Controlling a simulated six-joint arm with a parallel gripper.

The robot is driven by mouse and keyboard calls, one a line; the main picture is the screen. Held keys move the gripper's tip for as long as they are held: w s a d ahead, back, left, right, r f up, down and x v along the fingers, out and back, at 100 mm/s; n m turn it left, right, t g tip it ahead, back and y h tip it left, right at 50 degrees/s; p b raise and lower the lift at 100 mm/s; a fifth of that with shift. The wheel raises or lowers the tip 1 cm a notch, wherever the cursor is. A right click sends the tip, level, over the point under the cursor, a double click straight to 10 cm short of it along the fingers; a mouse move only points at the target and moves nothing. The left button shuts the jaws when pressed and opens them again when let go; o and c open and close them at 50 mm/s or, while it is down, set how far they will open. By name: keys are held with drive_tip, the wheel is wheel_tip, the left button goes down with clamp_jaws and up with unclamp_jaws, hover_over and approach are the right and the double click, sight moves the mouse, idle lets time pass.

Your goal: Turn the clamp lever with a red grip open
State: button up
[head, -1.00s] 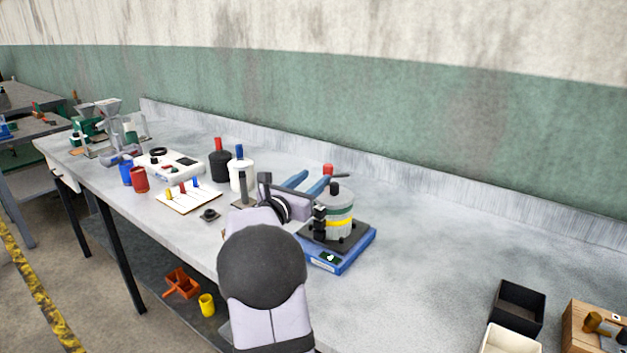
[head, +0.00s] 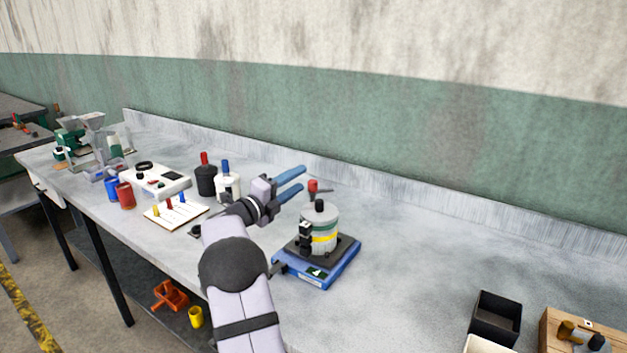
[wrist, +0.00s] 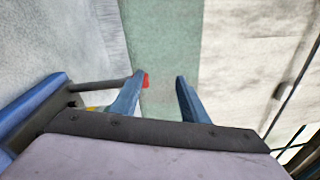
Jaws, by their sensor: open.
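The red grip (head: 313,186) of the clamp lever stands behind the grey pot (head: 319,222), which has a yellow band and a black knob. A thin dark rod shows at the grip's right; most of the lever is hidden. The pot sits on a dark plate on a blue base (head: 338,272). My gripper (head: 303,178) is open and empty, its blue fingers pointing right, with the tips just above and left of the red grip. In the wrist view, the red grip (wrist: 146,80) shows partly behind the left finger of my gripper (wrist: 160,80). I cannot tell if they touch.
A white jar (head: 228,187) with a blue top and a black jar (head: 206,180) with a red top stand left of my gripper. A black bin (head: 494,318) and a wooden box (head: 580,335) are at front right. The bench (head: 420,245) right of the pot is clear.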

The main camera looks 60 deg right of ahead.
sight(314, 184)
drive_tip(key=shift+s+d+f+n+g+y+p, duration=0.45)
drive_tip(key=shift+d+n+g+p, duration=0.7)
drive_tip(key=shift+n, duration=1.7)
drive_tip(key=shift+s+d+f+n+g+y+p, duration=0.2)
drive_tip(key=shift+d+f+n+g+p, duration=0.5)
drive_tip(key=shift+n+p, duration=1.5)
drive_tip(key=shift+s+d+f+n+g+y+p, duration=0.4)
drive_tip(key=shift+d+n, duration=0.75)
drive_tip(key=shift+n, duration=2.4)
drive_tip(key=shift+w+g, duration=0.1)
drive_tip(key=shift+g, duration=0.15)
drive_tip(key=shift+c, duration=0.2)
clamp_jaws()
